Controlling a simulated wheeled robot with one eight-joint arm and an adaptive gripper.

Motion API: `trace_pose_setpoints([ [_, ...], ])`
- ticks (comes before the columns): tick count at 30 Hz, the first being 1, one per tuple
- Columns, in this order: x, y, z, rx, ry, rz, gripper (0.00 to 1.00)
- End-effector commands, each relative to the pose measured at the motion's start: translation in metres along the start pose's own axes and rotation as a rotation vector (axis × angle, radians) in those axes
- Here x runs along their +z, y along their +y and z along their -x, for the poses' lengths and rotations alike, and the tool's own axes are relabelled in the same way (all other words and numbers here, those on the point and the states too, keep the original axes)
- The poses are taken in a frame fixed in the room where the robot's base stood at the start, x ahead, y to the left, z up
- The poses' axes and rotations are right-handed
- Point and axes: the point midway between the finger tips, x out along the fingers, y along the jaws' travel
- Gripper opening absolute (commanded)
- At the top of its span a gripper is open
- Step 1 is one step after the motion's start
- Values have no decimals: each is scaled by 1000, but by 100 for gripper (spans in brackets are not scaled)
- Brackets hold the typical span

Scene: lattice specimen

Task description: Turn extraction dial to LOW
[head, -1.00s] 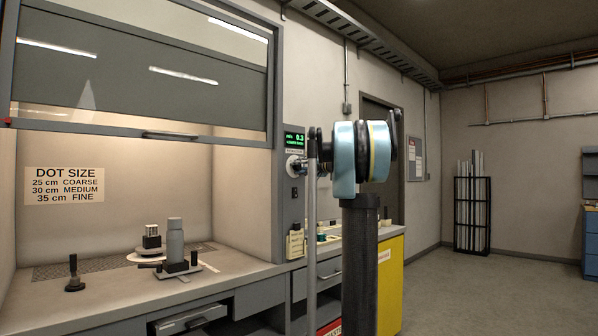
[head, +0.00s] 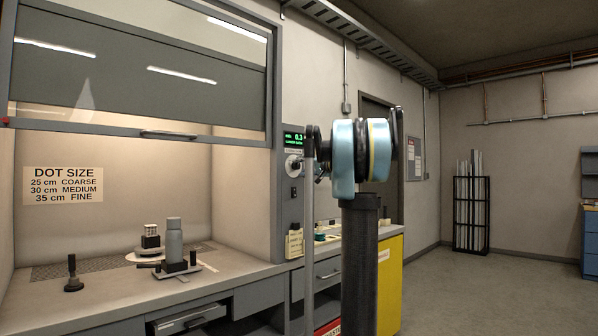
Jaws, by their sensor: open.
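The dial's marks and pointer are too small to read. My arm, with pale blue and black joints, stands just right of the panel, and its thin grey link runs close beside the dial in the picture. My gripper cannot be made out in this view. Whether anything touches the dial cannot be told.
The hood's glass sash (head: 140,75) is raised over a bench (head: 115,290) holding a grey cylinder instrument (head: 175,240) and a small black-knobbed stand (head: 73,275).

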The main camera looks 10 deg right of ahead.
Motion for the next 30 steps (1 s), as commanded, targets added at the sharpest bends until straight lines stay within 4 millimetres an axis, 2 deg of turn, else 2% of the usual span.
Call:
trace_pose_setpoints([
  [3, -1, 1, 25, 3, 3, 0, 50],
  [9, -1, 2, 62, 3, 4, 0, 50],
  [15, 0, 2, 86, 2, 2, -1, 50],
  [21, 0, 2, 94, 2, 2, -1, 50],
  [30, 0, 2, 94, 1, 1, -1, 50],
])
